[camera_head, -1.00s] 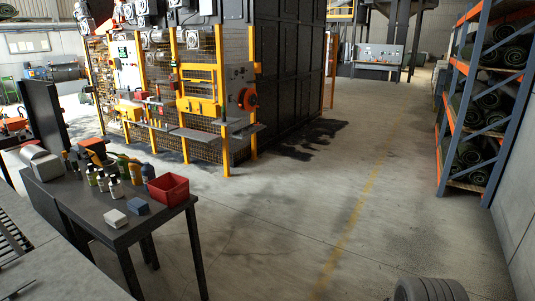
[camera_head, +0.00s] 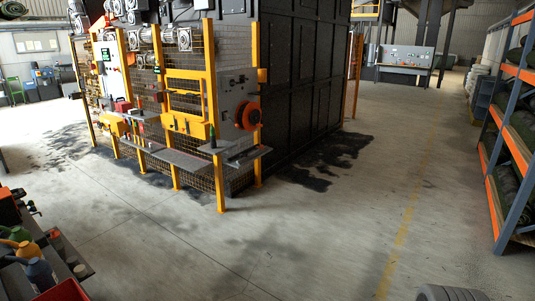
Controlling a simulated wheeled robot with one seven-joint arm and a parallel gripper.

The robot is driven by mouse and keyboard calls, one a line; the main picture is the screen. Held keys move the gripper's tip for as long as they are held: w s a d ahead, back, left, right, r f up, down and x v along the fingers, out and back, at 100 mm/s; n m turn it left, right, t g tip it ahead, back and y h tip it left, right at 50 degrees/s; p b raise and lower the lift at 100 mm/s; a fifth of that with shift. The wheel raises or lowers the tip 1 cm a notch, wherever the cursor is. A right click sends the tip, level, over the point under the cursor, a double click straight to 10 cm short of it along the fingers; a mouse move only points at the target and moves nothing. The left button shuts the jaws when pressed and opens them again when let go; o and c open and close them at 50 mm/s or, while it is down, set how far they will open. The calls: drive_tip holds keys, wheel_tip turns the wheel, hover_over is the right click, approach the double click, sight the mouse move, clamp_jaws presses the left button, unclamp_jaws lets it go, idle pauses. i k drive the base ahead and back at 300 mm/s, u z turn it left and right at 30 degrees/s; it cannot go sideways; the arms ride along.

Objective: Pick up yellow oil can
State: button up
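My gripper is not in view.
A red bin (camera_head: 66,291) is cut off by the bottom edge. A yellow-framed mesh fence (camera_head: 188,95) with shelves encloses the black machine. A rack (camera_head: 515,150) with rolls stands at right. The concrete floor (camera_head: 270,240) between is clear.

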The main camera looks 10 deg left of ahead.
sight(27, 250)
drive_tip(key=i, duration=1.15)
drive_tip(key=u, duration=1.35)
drive_tip(key=i, duration=0.7)
drive_tip(key=u, duration=1.4)
